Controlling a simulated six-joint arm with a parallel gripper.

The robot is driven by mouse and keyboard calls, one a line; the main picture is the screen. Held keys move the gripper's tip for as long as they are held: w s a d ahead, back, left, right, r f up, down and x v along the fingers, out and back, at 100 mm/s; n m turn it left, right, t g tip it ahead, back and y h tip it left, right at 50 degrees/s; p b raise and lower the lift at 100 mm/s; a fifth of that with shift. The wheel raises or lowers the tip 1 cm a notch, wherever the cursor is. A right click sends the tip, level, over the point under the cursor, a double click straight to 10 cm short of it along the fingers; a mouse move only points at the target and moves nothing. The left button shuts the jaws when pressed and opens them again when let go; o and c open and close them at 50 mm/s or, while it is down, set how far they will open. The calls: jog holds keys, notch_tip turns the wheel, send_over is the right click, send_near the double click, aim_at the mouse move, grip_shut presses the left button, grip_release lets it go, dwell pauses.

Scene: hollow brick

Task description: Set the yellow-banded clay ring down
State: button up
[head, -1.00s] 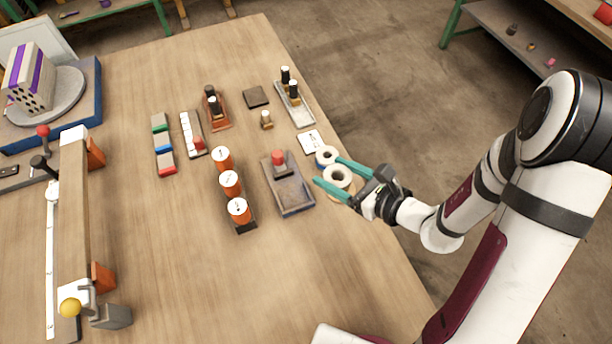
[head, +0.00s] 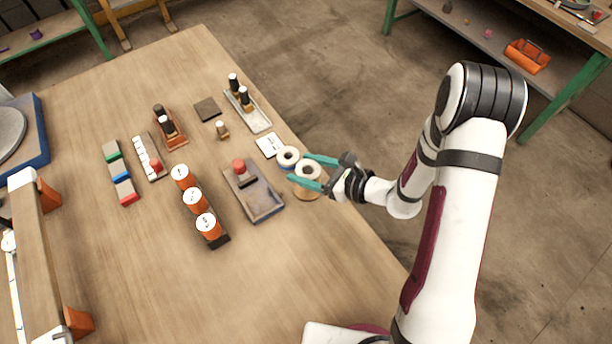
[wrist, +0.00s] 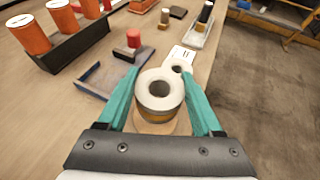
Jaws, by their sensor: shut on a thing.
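The yellow-banded clay ring (head: 308,170) is pale with a round hole, and its yellow-orange band shows below the rim in the wrist view (wrist: 161,90). My gripper (head: 312,174) has its two teal fingers on either side of this ring and is shut on it. A round tan wooden base (head: 306,192) shows directly under the ring; I cannot tell whether the ring touches it. A second pale ring (head: 288,156) with a blue band stands just beyond, close to the held one. It also shows in the wrist view (wrist: 180,66).
A grey tray (head: 266,205) with a red-topped stamp is left of the rings. A white card (head: 269,146) lies beyond them. Several orange canisters (head: 194,200) stand in a dark holder further left. The table's right edge is close to the rings.

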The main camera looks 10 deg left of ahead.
jog(key=shift+f, duration=2)
jog(key=o, duration=1.5)
jog(key=shift+f, duration=0.1)
